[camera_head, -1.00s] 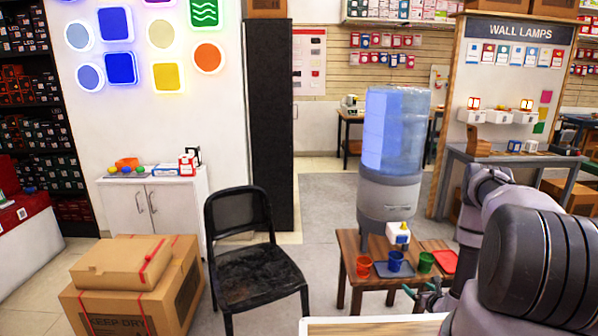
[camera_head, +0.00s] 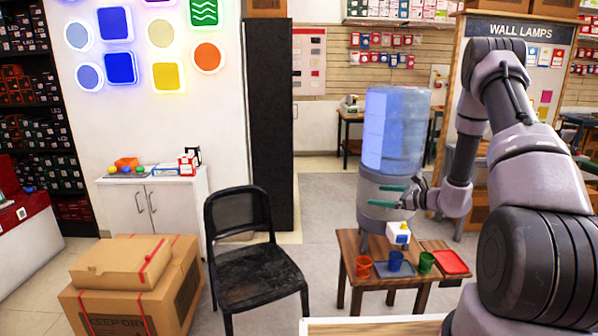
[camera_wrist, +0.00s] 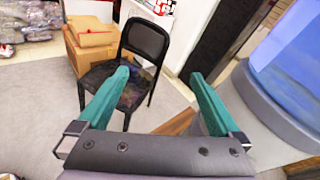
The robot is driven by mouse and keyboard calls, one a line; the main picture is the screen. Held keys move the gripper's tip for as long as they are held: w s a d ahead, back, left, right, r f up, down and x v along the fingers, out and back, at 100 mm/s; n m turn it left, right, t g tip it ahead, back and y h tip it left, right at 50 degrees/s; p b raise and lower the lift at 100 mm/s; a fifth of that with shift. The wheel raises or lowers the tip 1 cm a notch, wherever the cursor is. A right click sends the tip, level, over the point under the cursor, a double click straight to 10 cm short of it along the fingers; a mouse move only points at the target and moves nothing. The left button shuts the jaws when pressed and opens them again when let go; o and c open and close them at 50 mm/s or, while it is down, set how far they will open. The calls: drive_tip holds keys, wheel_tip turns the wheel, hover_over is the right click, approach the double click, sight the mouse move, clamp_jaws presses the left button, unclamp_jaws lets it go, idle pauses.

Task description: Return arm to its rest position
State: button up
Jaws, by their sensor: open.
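My gripper (camera_head: 388,196) is open, with nothing between its teal fingers. In the head view it is raised in front of the lower part of the water dispenser (camera_head: 398,130), above the small wooden table (camera_head: 350,242). My arm is bent high at the right of the picture. In the wrist view my gripper (camera_wrist: 160,95) shows both fingers spread wide, with the black chair beyond and the blue dispenser bottle (camera_wrist: 290,55) close at the right.
The table holds a red cup (camera_head: 363,266), a blue cup (camera_head: 395,260) on a blue tray, a green cup (camera_head: 426,262), a red tray (camera_head: 451,261) and a white box (camera_head: 398,234). A black chair (camera_head: 252,265) and cardboard boxes (camera_head: 135,285) stand left.

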drive_tip(key=s+a+r+n+g, duration=0.5)
drive_tip(key=s+r, duration=0.3)
drive_tip(key=r, duration=0.3)
drive_tip(key=s+a+r+n+g, duration=0.3)
drive_tip(key=s+a+r+n, duration=0.35)
drive_tip(key=r, duration=0.55)
drive_tip(key=s+d+r+n+t+h, duration=0.1)
drive_tip(key=s+d+r+n+h, duration=0.1)
drive_tip(key=s, duration=0.5)
drive_tip(key=s+d+r+n+t+h, duration=0.2)
drive_tip(key=s+d+r+n+h, duration=0.1)
drive_tip(key=s, duration=0.4)
drive_tip(key=s+d+r+n+t+h, duration=0.1)
drive_tip(key=s+d+r+n+h, duration=0.2)
drive_tip(key=s, duration=0.4)
wheel_tip(320, 180, up, 3)
drive_tip(key=shift+f+t+h, duration=0.2)
drive_tip(key=shift+t+h, duration=0.2)
drive_tip(key=shift+h, duration=0.3)
